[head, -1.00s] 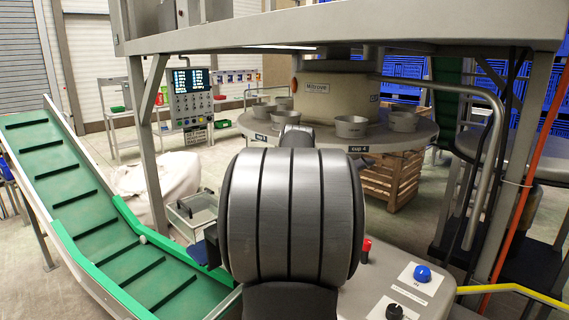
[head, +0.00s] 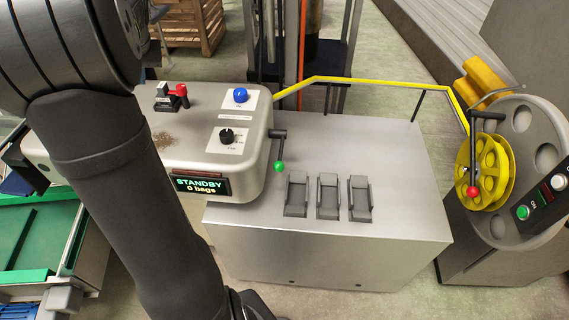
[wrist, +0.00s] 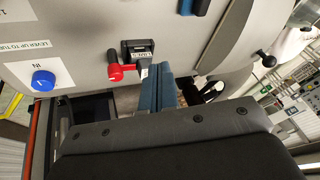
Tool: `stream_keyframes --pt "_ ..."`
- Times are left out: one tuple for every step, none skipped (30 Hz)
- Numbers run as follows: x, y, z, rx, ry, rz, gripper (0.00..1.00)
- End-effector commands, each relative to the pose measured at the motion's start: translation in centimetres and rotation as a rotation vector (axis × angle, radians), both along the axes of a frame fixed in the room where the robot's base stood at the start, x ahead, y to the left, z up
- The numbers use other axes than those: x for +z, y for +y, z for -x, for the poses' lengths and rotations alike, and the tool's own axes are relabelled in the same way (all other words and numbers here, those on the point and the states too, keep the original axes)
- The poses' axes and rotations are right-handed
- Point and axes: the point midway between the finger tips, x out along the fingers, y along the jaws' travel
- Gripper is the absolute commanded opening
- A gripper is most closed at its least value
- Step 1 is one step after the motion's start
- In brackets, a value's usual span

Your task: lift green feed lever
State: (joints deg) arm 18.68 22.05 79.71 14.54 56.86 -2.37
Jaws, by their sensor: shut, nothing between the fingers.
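The green feed lever (head: 279,167) is on the right end of the grey machine housing in the head view. Its dark arm hangs down from the pivot and ends in a green ball. I cannot make it out in the wrist view. My gripper (wrist: 162,85) shows in the wrist view as two blue fingers close together, shut and empty. The fingers are beside a red-handled switch (wrist: 118,72) on the housing, away from the green lever. In the head view my arm crosses the left side, and I cannot clearly make out the fingers there.
The housing carries a blue button (head: 240,95), a black knob (head: 227,135) and a display (head: 201,185) reading "STANDBY 0 bags". A grey cabinet top (head: 390,150) with three clip-like channels lies to the right. A yellow rail (head: 370,81) runs behind; a yellow reel (head: 489,165) with a red-ball lever stands right.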

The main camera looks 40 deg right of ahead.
Motion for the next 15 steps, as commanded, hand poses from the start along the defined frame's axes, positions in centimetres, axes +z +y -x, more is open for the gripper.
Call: stream_keyframes --pt "-1.1 -2.2 0.9 -0.058 0.020 -0.032 0.00" --pt "-1.7 -3.2 1.4 -0.089 0.030 -0.052 0.00" --pt "-2.4 -4.6 2.1 -0.130 0.043 -0.078 0.00" --pt "-3.0 -5.6 2.7 -0.160 0.053 -0.098 0.00" --pt "-3.5 -6.6 3.3 -0.192 0.062 -0.117 0.00" --pt "-4.2 -7.9 4.1 -0.234 0.073 -0.145 0.00" --pt "-4.8 -8.8 4.7 -0.266 0.081 -0.165 0.00" --pt "-5.3 -9.7 5.3 -0.296 0.088 -0.186 0.00" --pt "-6.0 -10.9 6.2 -0.337 0.097 -0.213 0.00" --pt "-6.5 -11.8 6.8 -0.370 0.104 -0.235 0.00" --pt "-6.9 -12.7 7.6 -0.402 0.110 -0.255 0.00" --pt "-7.6 -13.8 8.5 -0.444 0.119 -0.285 0.00" --pt "-8.1 -14.6 9.2 -0.474 0.125 -0.306 0.00" --pt "-8.6 -15.4 10.0 -0.505 0.129 -0.327 0.00" --pt "-9.2 -16.4 11.0 -0.548 0.136 -0.358 0.00"
